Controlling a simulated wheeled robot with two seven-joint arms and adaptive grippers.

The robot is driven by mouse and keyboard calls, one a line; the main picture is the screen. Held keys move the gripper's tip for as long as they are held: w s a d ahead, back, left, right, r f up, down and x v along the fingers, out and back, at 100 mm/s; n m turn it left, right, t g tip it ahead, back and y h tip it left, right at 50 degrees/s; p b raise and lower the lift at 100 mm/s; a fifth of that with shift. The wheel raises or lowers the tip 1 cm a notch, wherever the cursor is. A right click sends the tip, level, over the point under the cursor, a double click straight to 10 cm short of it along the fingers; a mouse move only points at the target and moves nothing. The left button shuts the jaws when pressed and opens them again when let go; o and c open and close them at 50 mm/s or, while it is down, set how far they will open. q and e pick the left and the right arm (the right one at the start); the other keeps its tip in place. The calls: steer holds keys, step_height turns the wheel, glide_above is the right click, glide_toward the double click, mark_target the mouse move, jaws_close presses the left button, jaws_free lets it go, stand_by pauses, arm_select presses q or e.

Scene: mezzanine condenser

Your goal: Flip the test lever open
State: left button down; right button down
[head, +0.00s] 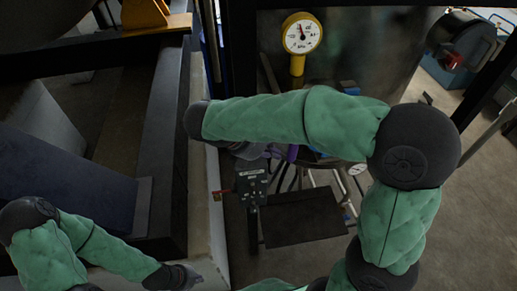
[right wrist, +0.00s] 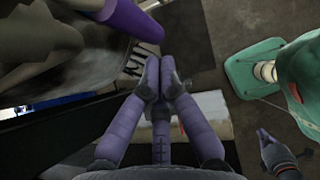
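A bright purple handle (head: 292,153), which may be the test lever, shows just below my right forearm in the head view. In the right wrist view a purple bar (right wrist: 132,20) at the top looks like the same part. My right gripper (right wrist: 161,62) has its fingertips together, with nothing seen between them, below and apart from that bar in the picture. In the head view my right gripper (head: 268,152) is partly hidden by my forearm. My left gripper (head: 190,276) is low at the left, away from the handle; its finger gap is unclear.
A yellow gauge (head: 301,36) stands above my right forearm, before a large dark cylinder. A grey labelled block (head: 250,186) with a red part (head: 219,194) beside it sits below. A dark flat plate (head: 302,217) and thin pipes lie right of it. Dark beams fill the left.

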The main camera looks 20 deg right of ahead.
mark_target(289, 154)
steer(key=shift+d, duration=0.9)
steer(key=shift+f, duration=0.1)
steer(key=shift+s+d+f+p, duration=0.1)
steer(key=shift+s+d+p, duration=0.05)
steer(key=shift+d+p, duration=0.4)
